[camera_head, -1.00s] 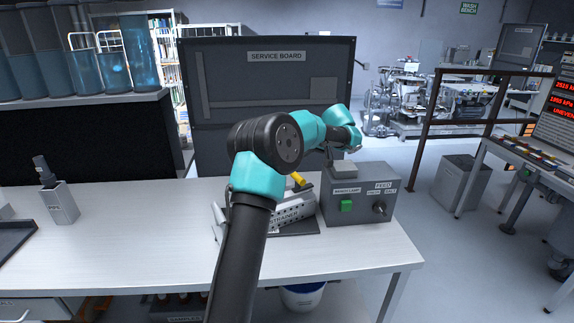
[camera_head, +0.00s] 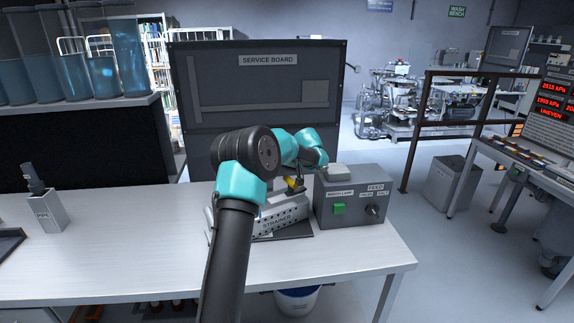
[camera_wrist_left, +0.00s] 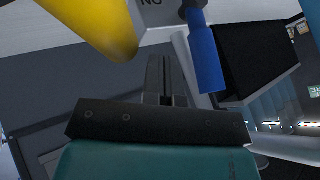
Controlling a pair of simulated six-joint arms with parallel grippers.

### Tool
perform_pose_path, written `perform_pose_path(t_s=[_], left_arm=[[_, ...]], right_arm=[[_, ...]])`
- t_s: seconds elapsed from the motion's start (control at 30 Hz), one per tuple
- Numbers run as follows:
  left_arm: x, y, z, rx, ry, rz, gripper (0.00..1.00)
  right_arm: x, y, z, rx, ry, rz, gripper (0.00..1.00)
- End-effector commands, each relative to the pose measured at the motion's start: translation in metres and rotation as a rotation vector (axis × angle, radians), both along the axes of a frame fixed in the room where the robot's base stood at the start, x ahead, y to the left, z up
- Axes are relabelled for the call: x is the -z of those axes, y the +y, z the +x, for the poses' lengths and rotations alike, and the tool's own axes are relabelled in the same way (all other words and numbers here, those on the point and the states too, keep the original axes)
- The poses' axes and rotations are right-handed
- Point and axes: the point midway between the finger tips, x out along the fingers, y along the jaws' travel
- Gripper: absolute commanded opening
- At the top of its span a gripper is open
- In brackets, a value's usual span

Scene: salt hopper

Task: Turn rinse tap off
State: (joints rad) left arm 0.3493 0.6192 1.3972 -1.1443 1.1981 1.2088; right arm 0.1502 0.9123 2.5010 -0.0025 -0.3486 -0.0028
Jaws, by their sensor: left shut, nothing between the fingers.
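My left gripper (camera_wrist_left: 166,82) is shut and empty in the left wrist view. A large yellow part (camera_wrist_left: 95,22) is close by at upper left, and a blue cylindrical handle (camera_wrist_left: 207,60) hangs at upper right; both look apart from the fingers. I cannot tell which of them, if either, is the rinse tap. In the head view my arm reaches over the bench, with its wrist behind the strainer (camera_head: 280,220) and beside the grey control box (camera_head: 350,215); its fingers are hidden. A small yellow piece (camera_head: 292,185) shows above the strainer. My right gripper is not in view.
The control box has a green bench-lamp switch (camera_head: 339,209) and a feed knob (camera_head: 373,209). The service board (camera_head: 267,110) stands behind the bench. A pipe holder (camera_head: 48,213) is at left. The bench's left-middle surface (camera_head: 130,230) is clear.

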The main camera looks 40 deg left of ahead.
Motion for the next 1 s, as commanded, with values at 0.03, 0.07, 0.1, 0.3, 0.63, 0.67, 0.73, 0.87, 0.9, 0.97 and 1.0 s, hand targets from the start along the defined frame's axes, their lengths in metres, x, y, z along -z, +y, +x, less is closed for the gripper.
perform_pose_path(t_s=[0.03, 0.07, 0.1, 0.3, 0.63, 0.67, 0.73, 0.87, 0.9, 0.97, 1.0], left_arm=[[-0.006, 0.006, -0.008, -0.004, -0.004, 0.002, 0.00], [-0.006, 0.009, -0.011, -0.003, -0.004, 0.002, 0.00], [-0.007, 0.011, -0.014, -0.003, -0.004, 0.003, 0.00], [-0.009, 0.019, -0.024, -0.001, -0.003, 0.003, 0.00], [-0.010, 0.020, -0.025, -0.001, -0.004, 0.002, 0.00], [-0.011, 0.021, -0.026, -0.001, -0.004, 0.002, 0.00], [-0.015, 0.025, -0.031, -0.001, -0.004, 0.002, 0.00], [-0.017, 0.027, -0.034, 0.000, -0.005, 0.003, 0.00], [-0.017, 0.027, -0.034, 0.000, -0.004, 0.003, 0.00], [-0.017, 0.027, -0.034, -0.001, -0.004, 0.002, 0.00], [-0.017, 0.027, -0.034, -0.001, -0.004, 0.002, 0.00]], right_arm=[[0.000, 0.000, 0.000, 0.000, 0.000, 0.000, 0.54], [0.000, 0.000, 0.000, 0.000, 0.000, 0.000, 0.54], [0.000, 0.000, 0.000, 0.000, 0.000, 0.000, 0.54], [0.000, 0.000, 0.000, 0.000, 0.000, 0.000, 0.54], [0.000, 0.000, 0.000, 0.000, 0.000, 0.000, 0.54], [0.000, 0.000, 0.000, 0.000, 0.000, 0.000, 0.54], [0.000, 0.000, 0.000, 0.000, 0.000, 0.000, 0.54], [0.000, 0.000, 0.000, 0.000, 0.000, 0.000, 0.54], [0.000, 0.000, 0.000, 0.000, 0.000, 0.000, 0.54], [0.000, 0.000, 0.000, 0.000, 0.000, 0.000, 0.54], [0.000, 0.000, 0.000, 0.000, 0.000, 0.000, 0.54]])
